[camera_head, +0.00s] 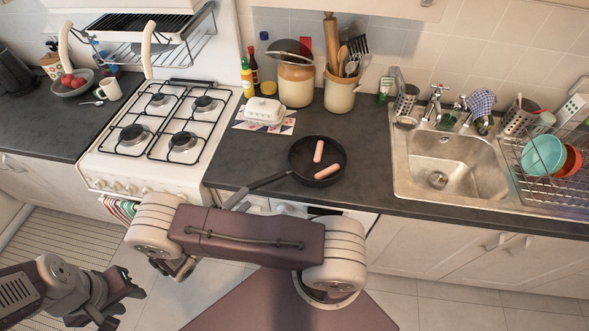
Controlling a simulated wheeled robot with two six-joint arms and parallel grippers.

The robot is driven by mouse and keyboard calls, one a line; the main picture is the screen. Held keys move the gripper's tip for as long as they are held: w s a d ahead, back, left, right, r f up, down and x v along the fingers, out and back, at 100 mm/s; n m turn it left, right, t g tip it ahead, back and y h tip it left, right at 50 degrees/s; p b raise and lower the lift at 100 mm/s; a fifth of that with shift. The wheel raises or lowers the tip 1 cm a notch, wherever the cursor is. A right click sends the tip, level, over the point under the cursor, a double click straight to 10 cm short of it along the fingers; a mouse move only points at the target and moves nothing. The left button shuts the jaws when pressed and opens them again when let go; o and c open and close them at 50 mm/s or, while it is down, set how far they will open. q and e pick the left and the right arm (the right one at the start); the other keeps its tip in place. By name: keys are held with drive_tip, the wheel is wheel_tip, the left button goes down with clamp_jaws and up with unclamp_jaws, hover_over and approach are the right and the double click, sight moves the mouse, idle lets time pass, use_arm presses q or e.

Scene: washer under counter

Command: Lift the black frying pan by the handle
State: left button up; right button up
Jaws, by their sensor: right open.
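The black frying pan (331,177) rests on the dark counter near its front edge. Two pink sausages (319,151) lie in it. Its handle (268,182) points left and toward me. My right gripper (237,203) is mostly hidden behind my own arm; dark prong-like tips show around the handle's near end, open. Whether they touch the handle cannot be told. My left gripper (116,302) is low at the left over the floor, far from the pan, its dark fingers apart and empty.
The white stove (105,160) stands left of the pan, the steel sink (450,165) right. A white butter dish (264,110) and utensil crock (340,93) stand behind it. The counter between pan and sink is clear.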

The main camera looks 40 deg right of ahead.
sight(262, 183)
drive_tip(key=p+x, duration=0.1)
drive_tip(key=x, duration=0.3)
drive_tip(key=shift+w+p, duration=0.25)
drive_tip(key=shift+p, duration=0.05)
drive_tip(key=d+p, duration=0.2)
drive_tip(key=shift+w+d, duration=0.1)
drive_tip(key=shift+d, duration=0.3)
drive_tip(key=x, duration=0.2)
drive_tip(key=shift+w+d+f+p, duration=0.2)
drive_tip(key=shift+d+f+p, duration=0.05)
drive_tip(key=shift+d+p, duration=0.1)
drive_tip(key=shift+w+d+f, duration=0.1)
drive_tip(key=shift+d, duration=0.05)
drive_tip(key=c, duration=0.5)
clamp_jaws()
